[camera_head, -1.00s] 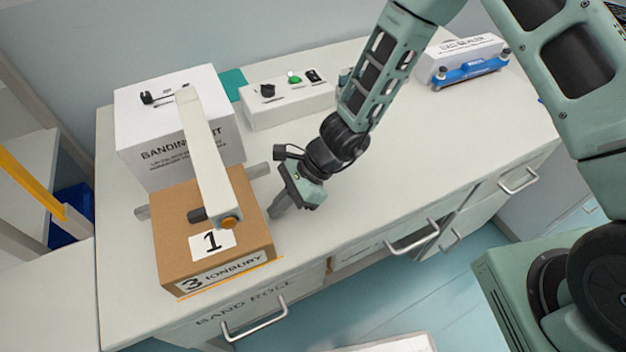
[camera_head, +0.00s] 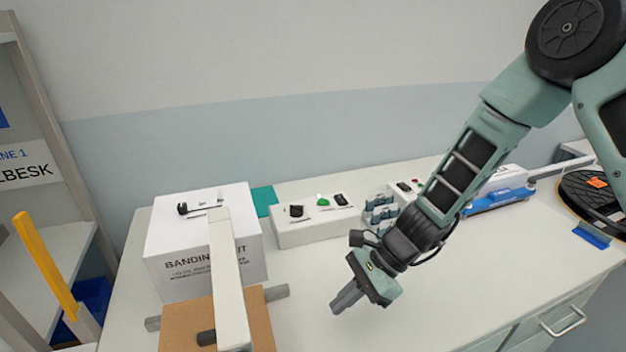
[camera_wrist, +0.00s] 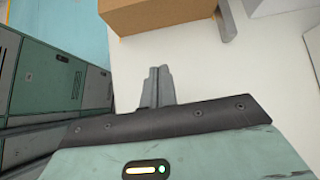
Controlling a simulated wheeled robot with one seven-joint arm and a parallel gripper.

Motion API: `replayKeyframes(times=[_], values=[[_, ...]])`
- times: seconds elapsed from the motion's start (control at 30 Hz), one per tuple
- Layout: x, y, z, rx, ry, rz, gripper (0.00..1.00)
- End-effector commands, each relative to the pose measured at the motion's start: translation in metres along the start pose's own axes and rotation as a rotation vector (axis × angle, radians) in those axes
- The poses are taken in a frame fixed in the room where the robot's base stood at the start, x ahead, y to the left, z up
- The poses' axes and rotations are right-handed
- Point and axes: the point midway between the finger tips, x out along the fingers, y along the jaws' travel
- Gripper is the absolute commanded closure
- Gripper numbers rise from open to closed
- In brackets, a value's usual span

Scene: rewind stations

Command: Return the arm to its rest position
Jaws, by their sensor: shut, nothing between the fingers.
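My gripper (camera_head: 347,299) hangs over the white bench top, to the right of the brown cardboard box (camera_head: 177,325) and apart from it. Its two fingers are together with nothing between them. In the wrist view the closed fingers (camera_wrist: 158,84) point toward bare bench, and the side of the brown box (camera_wrist: 160,15) shows above them. My arm reaches down from the upper right, bent and held clear of the bench.
A white banding box (camera_head: 205,255) stands behind the brown one, with a pale arm (camera_head: 228,285) above both. A white block with a green button (camera_head: 318,222), blue-grey parts (camera_head: 380,214) and a blue-fronted device (camera_head: 500,198) line the back. The bench centre (camera_head: 440,300) is clear.

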Motion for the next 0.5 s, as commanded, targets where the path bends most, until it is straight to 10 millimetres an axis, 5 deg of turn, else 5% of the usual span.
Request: replayKeyframes(times=[0.17,0.5], values=[[-0.013,0.020,0.032,-0.226,0.043,0.063,1.00],[-0.067,0.115,0.102,-1.101,0.239,0.357,1.00]])
